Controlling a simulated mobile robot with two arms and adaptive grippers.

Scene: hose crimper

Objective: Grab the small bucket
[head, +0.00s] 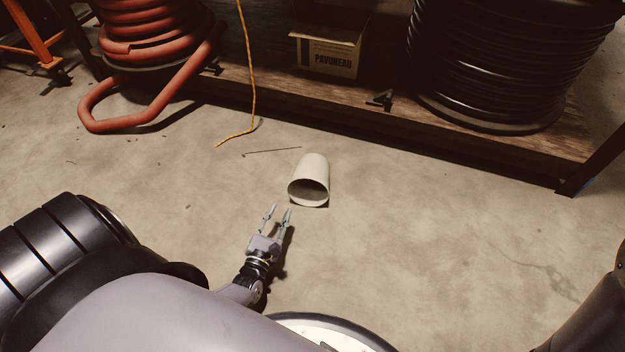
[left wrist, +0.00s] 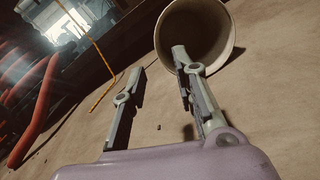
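The small bucket (head: 313,172) is pale and lies on its side on the concrete floor, its open mouth turned toward me. In the left wrist view the bucket (left wrist: 228,50) shows at the upper right, its mouth facing the camera. My left gripper (head: 278,210) is open and empty, just short of the bucket and slightly left of it. In the left wrist view the right finger of the gripper (left wrist: 158,60) overlaps the bucket's rim in the picture; I cannot tell whether it touches. The left finger is clear of the bucket. My right gripper is not in view.
A low wooden shelf (head: 480,158) runs behind the bucket, carrying a cardboard box (head: 328,55) and a black hose coil (head: 505,65). A red hose (head: 130,115) hangs onto the floor at the left. A yellow cord (head: 252,90) hangs down. Floor right of the bucket is clear.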

